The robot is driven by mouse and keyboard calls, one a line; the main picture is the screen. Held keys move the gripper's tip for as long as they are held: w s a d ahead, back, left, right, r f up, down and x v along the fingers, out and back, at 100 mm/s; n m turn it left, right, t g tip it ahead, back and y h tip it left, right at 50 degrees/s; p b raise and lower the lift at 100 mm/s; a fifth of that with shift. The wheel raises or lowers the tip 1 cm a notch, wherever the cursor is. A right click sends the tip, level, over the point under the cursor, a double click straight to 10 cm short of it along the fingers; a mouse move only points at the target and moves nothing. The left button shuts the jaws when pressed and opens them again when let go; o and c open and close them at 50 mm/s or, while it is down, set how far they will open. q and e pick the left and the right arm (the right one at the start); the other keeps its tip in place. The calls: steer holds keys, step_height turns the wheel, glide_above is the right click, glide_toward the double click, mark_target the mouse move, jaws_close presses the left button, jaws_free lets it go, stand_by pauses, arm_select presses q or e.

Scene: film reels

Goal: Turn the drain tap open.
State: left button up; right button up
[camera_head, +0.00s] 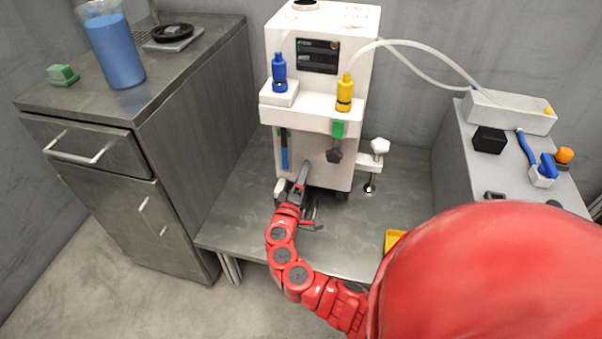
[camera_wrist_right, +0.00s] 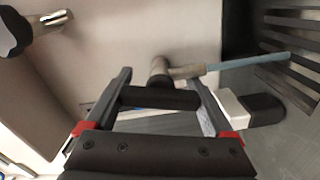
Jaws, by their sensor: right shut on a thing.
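The drain tap's black bar handle (camera_wrist_right: 160,98) shows in the right wrist view, on a short metal stem low on the white machine (camera_head: 320,120). Its metal spout (camera_wrist_right: 186,72) points right in that view, and a pale blue strand runs from it toward a slatted grate; I cannot tell whether it is tube or liquid. My right gripper (camera_head: 304,170) is at the machine's lower front, and its fingers are shut on the handle, one at each end. In the head view the gripper hides most of the tap. My left gripper is not in view.
A black knob (camera_head: 334,156) and a white knob (camera_head: 380,146) stick out right of my gripper. A metal cabinet (camera_head: 200,110) stands at left with a jug of blue liquid (camera_head: 115,50). A grey bench (camera_head: 480,170) stands at right. The low table (camera_head: 250,215) has bare room at left.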

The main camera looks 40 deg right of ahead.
steer(key=shift+n+p, duration=0.8)
steer(key=shift+n, duration=0.8)
steer(key=shift+f, duration=0.1)
steer(key=o, duration=1.1)
steer(key=p+v, duration=0.1)
steer(key=v, duration=1.6)
steer(key=shift+s+a+p, duration=0.15)
steer(key=shift+s+p, duration=0.05)
steer(key=shift+p, duration=0.2)
